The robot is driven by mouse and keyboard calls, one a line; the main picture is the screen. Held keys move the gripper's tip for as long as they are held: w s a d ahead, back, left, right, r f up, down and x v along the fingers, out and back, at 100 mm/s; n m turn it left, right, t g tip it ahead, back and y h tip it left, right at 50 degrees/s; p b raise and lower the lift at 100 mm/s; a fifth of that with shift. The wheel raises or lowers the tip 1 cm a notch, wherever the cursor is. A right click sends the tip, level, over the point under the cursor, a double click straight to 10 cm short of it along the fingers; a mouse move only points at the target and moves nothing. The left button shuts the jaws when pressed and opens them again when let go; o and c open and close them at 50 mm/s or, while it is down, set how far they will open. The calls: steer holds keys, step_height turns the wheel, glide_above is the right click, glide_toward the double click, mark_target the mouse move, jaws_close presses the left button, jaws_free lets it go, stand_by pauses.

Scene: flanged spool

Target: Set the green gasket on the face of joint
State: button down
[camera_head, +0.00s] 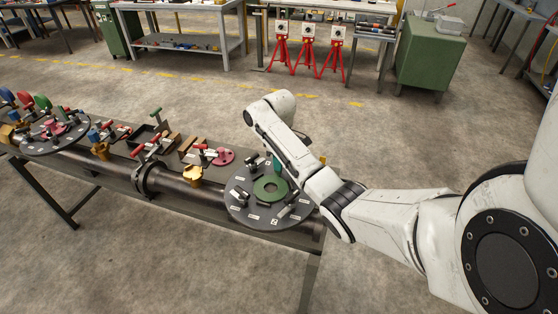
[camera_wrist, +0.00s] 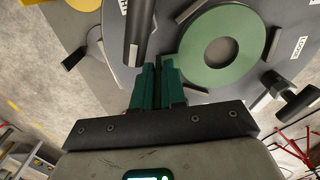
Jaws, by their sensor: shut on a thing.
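The green gasket (camera_head: 270,188) is a flat ring lying over the dark round plate (camera_head: 238,208) at the bench's near end. In the wrist view the gasket (camera_wrist: 190,57) is upper right of my gripper (camera_wrist: 158,65), over the plate. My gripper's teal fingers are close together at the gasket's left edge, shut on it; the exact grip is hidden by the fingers. In the head view my gripper (camera_head: 277,166) is mostly behind my arm, at the gasket's far edge. I cannot tell which face is the joint.
Black clamps and white labels sit around the plate. A pipe with a bolted flange (camera_head: 145,178) runs left along the bench, past a yellow part (camera_head: 192,174) and red-handled clamps. A second loaded disc (camera_head: 55,132) stands far left. Floor beyond the bench is open.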

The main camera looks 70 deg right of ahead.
steer(key=shift+f, duration=0.15)
steer(key=c, duration=1.1)
jaws_free()
step_height(320, 180, up, 9)
steer(key=shift+r+p, duration=0.15)
steer(key=shift+p, duration=0.8)
steer(key=shift+r+p, duration=0.8)
steer(key=shift+p, duration=0.1)
steer(key=shift+f, duration=0.1)
